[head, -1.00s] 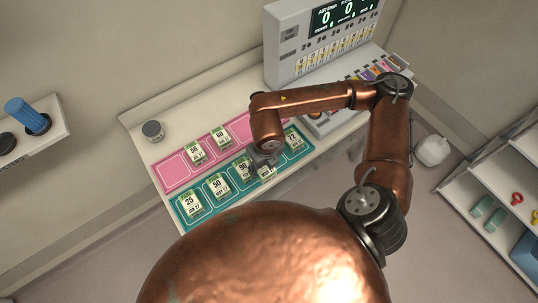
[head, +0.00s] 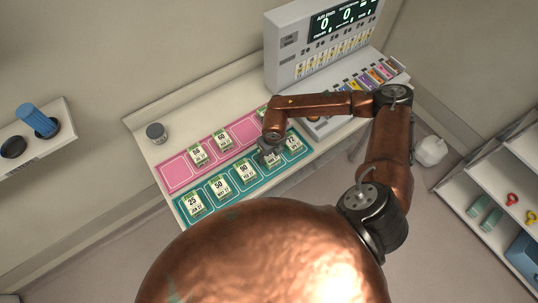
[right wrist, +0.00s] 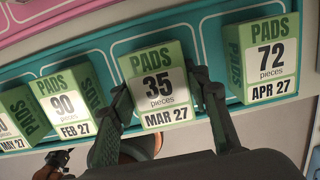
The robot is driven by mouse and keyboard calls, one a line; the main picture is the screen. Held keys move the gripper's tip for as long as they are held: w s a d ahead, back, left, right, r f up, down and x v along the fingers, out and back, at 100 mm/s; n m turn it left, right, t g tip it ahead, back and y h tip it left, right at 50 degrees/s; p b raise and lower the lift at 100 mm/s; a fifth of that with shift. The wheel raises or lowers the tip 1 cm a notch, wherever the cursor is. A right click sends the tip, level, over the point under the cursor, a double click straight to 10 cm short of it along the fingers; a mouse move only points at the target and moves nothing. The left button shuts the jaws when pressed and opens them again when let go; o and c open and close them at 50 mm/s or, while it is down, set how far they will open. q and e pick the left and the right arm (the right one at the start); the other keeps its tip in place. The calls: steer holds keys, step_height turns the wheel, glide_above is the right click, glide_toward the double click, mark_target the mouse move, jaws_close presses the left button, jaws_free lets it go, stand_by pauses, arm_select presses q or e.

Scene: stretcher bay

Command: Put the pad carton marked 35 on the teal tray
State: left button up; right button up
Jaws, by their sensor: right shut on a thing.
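The green-and-white pad carton marked 35 (right wrist: 157,85) is between the two fingers of my right gripper (right wrist: 165,88), which is shut on it. In the head view the right gripper (head: 269,146) is over the teal tray (head: 272,177), and the 35 carton (head: 270,159) shows just below it. The carton is in line with the tray's row, between the cartons marked 90 (right wrist: 65,104) and 72 (right wrist: 267,59). I cannot tell whether its underside touches the tray.
Cartons marked 25 (head: 194,204) and 50 (head: 220,187) stand farther left on the teal tray. The pink tray (head: 176,175) behind holds several cartons. A monitor unit (head: 290,50) stands at the back right.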

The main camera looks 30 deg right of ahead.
mark_target(271, 157)
steer(key=shift+f, duration=0.15)
steer(key=shift+f, duration=0.15)
steer(key=o, duration=0.9)
steer(key=shift+f, duration=0.1)
steer(key=shift+c, duration=0.2)
steer(key=o, duration=0.4)
steer(key=shift+o, duration=0.2)
steer(key=shift+r, duration=0.25)
steer(key=r, duration=0.4)
steer(key=s+r+b, duration=0.1)
steer(key=r, duration=0.3)
steer(key=r+b, duration=0.1)
steer(key=r, duration=0.3)
steer(key=shift+s, duration=0.25)
